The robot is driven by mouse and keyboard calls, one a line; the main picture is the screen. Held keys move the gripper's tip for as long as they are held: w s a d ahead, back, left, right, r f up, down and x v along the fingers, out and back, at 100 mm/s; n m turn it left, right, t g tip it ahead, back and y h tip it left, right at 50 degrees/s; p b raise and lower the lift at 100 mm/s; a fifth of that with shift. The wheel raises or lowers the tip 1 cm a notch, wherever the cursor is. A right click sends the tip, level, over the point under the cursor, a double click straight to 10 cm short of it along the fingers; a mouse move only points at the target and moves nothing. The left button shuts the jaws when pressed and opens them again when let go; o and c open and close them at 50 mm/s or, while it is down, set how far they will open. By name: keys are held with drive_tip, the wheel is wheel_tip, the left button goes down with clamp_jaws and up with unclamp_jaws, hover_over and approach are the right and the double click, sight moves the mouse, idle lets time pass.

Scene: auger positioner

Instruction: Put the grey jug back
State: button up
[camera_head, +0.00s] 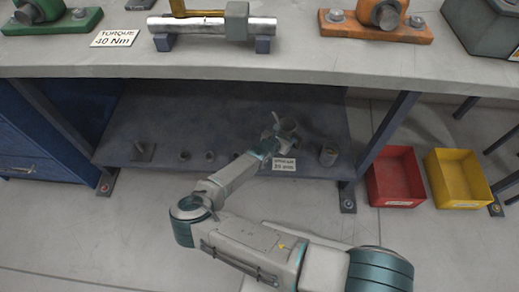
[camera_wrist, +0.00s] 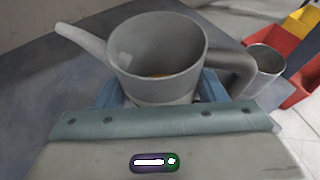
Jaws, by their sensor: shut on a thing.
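The grey jug (camera_wrist: 155,70) fills the upper middle of the wrist view, upright, with its spout to the left and its handle to the right. In the head view my gripper (camera_head: 272,138) and the small, partly hidden jug (camera_head: 288,124) are over the dark lower shelf (camera_head: 220,115) under the bench. Whether the jug's base touches the shelf cannot be seen.
A grey cup (camera_head: 328,154) stands on the shelf right of the jug, near the handle in the wrist view (camera_wrist: 265,62). A label (camera_head: 284,164) is at the shelf's front edge. Small metal parts (camera_head: 184,156) stand left. Red (camera_head: 396,180) and yellow bins (camera_head: 457,180) are on the floor. The bench top (camera_head: 270,66) overhangs.

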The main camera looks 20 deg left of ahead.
drive_tip(key=shift+s+a+f+b, duration=0.4)
drive_tip(key=shift+a+f+b, duration=0.65)
drive_tip(key=shift+a+f, duration=0.65)
drive_tip(key=shift+s+a+f+b, duration=0.45)
drive_tip(key=shift+a+f+b, duration=0.6)
drive_tip(key=shift+a+f, duration=0.65)
drive_tip(key=shift+s+a+f+b, duration=0.4)
drive_tip(key=shift+a+f+b, duration=0.65)
drive_tip(key=shift+a+f, duration=0.65)
drive_tip(key=shift+f, duration=0.1)
drive_tip(key=shift+f, duration=0.15)
drive_tip(key=o, duration=1.3)
drive_tip(key=shift+c, duration=0.2)
